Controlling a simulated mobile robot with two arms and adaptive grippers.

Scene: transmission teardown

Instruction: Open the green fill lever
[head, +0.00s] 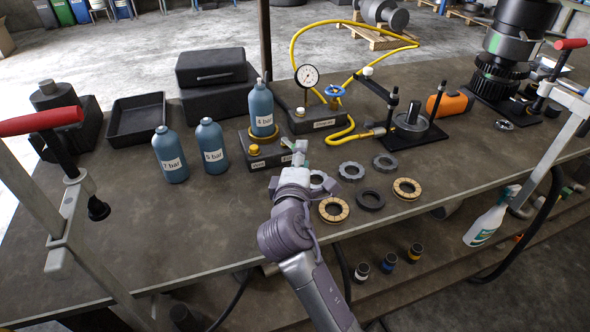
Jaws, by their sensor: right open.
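My right gripper (299,158) reaches in from the front and is open, right at the lever. The gripper and its wrist hide the lever's lower part and part of the block's label. I cannot tell whether the fingers touch the lever. My left gripper is not in view.
Two more blue bottles, 7 bar (170,155) and 5 bar (212,146), stand left of the block. A gauge (308,76) and yellow hose (293,47) are behind. Several rings (334,209) lie close to the right of my wrist.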

